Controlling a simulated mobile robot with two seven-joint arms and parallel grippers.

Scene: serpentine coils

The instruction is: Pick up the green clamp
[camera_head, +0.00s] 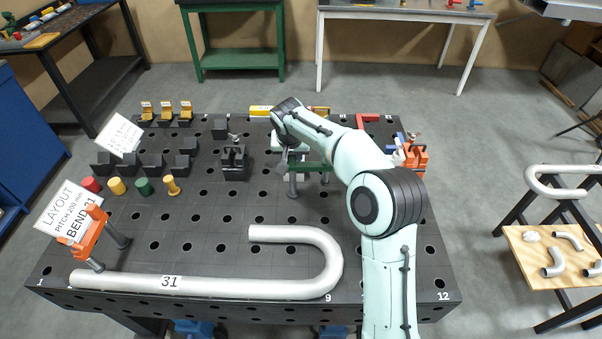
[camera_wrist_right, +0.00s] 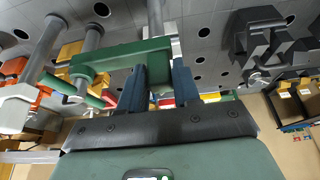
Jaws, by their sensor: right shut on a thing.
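The green clamp (camera_head: 312,167) is near the middle of the perforated table in the head view, partly hidden by my right arm. Its green bar (camera_wrist_right: 112,62) and grey screw posts show large in the wrist view. I cannot tell whether the clamp's foot touches the table. My left gripper is not in view.
A long bent pipe marked 31 (camera_head: 190,285) lies along the table's front. An orange clamp (camera_head: 88,235) stands at the front left, another orange clamp (camera_head: 416,157) at the right. Black blocks (camera_head: 235,162) stand left of the green clamp.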

